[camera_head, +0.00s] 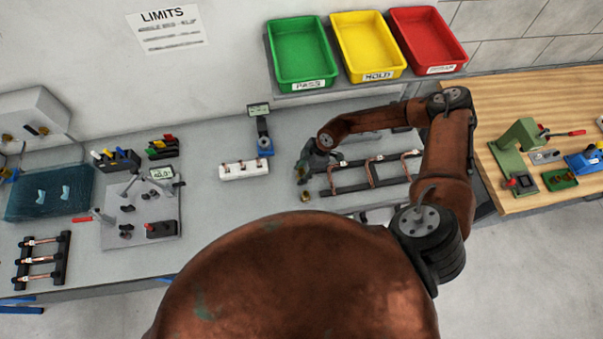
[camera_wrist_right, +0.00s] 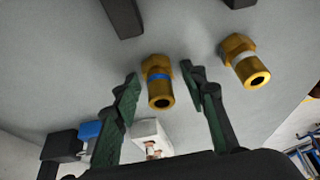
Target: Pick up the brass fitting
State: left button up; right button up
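Two brass fittings show in the right wrist view. One with a blue band (camera_wrist_right: 158,82) lies between the fingertips of my right gripper (camera_wrist_right: 160,74), with small gaps on both sides. The other, with a pale band (camera_wrist_right: 240,62), lies just outside the right-hand finger. My right gripper is open, with dark green finger pads. In the head view, my right gripper (camera_head: 316,160) is low over the bench, left of a tube rack. A brass fitting (camera_head: 305,197) shows just in front of it; its band is too small to tell. My left gripper is not in view.
The black rack (camera_head: 345,189) with copper tubes stands just right of the gripper. Green (camera_head: 273,55), yellow (camera_head: 347,57) and red (camera_head: 456,50) bins are behind.

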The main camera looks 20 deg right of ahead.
grip_shut()
jog(key=shift+r, duration=0.1)
dwell(0.4)
